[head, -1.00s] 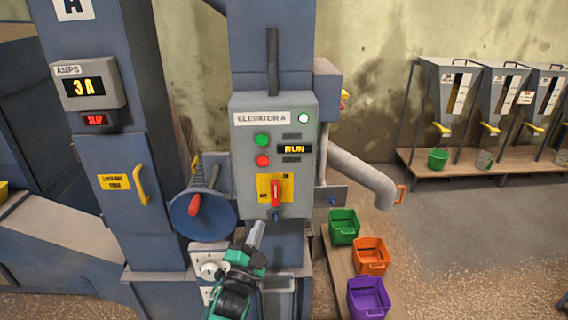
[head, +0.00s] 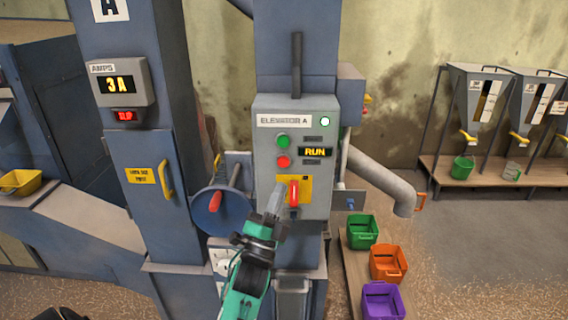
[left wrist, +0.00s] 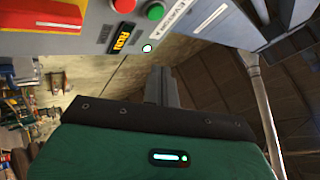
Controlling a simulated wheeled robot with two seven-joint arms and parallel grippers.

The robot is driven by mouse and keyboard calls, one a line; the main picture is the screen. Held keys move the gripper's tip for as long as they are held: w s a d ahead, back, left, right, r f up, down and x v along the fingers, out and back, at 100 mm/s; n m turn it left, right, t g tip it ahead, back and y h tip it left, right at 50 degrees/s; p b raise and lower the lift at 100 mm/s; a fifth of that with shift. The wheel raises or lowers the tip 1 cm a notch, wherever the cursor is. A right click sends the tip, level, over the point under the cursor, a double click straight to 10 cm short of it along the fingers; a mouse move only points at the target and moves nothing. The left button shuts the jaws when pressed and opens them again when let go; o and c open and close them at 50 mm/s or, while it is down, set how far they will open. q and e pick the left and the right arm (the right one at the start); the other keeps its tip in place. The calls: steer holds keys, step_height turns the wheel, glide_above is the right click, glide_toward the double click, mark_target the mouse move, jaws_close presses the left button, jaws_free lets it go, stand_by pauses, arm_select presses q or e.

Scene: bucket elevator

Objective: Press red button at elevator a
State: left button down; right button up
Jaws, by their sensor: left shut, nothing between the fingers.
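The grey control box labelled ELEVATOR A (head: 265,150) is on the blue elevator column in the head view. Its red button (head: 283,162) sits below the green button (head: 283,140), beside a lit RUN display (head: 315,152). The red button also shows at the top of the left wrist view (left wrist: 121,6), with the green button (left wrist: 155,10) next to it. My left gripper (head: 277,190) is shut and empty, below the red button and by the red-handled switch (head: 293,192) on its yellow plate. Contact cannot be told. My right gripper is not seen.
A blue handwheel (head: 221,211) with a red grip is left of the box. An AMPS display (head: 112,86) reads 3 A, with SLIP lit red below. A grey spout (head: 380,180) and green, orange and purple bins (head: 362,231) stand at the right.

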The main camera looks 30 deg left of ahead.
mark_target(285, 158)
arm_select(q)
steer(key=shift+w+a+b, duration=0.2)
steer(key=shift+w+a, duration=0.55)
steer(key=shift+w, duration=0.45)
steer(key=shift+w+a+b, duration=0.15)
steer(key=shift+w+a, duration=0.6)
steer(key=shift+w, duration=0.45)
steer(key=shift+w+a+b, duration=0.2)
steer(key=shift+w+a, duration=0.55)
steer(key=shift+w, duration=0.45)
steer(key=shift+w+a, duration=0.1)
steer(key=shift+w, duration=0.05)
steer(key=shift+w+a, duration=0.1)
steer(key=shift+w, duration=0.1)
steer(key=shift+w+a+b, duration=0.25)
steer(key=shift+w+b, duration=0.1)
steer(key=shift+w, duration=0.05)
steer(key=shift+s, duration=0.15)
steer(key=shift+s+d, duration=0.45)
steer(key=shift+s, duration=0.2)
